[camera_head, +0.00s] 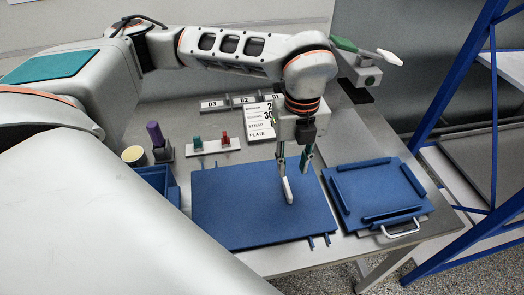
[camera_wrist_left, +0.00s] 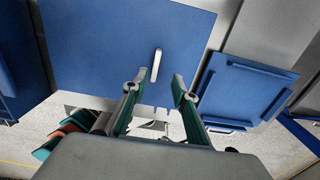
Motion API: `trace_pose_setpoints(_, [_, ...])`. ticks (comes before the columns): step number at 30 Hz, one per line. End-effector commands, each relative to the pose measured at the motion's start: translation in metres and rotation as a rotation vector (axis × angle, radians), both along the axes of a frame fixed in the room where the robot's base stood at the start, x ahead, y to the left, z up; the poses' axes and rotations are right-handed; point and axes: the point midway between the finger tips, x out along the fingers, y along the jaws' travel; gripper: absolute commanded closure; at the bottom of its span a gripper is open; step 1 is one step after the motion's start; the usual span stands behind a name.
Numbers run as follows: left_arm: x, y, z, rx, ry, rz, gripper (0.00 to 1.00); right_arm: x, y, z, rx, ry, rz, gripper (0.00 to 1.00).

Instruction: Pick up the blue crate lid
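I cannot tell the exact height gap to the handle. My right gripper is not in view.
A blue plate with raised bars (camera_head: 375,187) and a metal handle (camera_head: 402,228) lies right of the lid. A blue bin (camera_head: 160,182), purple-topped item (camera_head: 156,136) and small green and red pieces (camera_head: 209,145) stand left and behind. Blue rack posts (camera_head: 462,70) rise at right.

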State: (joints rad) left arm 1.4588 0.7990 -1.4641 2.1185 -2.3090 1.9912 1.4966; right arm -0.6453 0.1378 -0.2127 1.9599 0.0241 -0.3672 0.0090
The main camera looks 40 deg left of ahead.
Motion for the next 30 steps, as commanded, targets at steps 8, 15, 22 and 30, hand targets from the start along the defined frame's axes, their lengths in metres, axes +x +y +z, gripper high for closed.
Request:
trace_pose_setpoints(8, [-0.003, 0.001, -0.029, 0.000, 0.003, 0.001, 0.72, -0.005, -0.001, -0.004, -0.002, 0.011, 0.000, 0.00])
trace_pose_setpoints(15, [-0.008, 0.003, -0.063, 0.001, 0.004, 0.001, 0.72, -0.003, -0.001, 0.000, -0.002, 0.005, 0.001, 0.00])
trace_pose_setpoints(22, [-0.008, 0.002, -0.073, -0.001, 0.001, -0.001, 0.72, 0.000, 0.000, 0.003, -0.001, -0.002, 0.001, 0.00])
trace_pose_setpoints(30, [-0.008, 0.002, -0.073, 0.000, 0.001, 0.000, 1.00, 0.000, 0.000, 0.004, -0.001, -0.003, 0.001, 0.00])
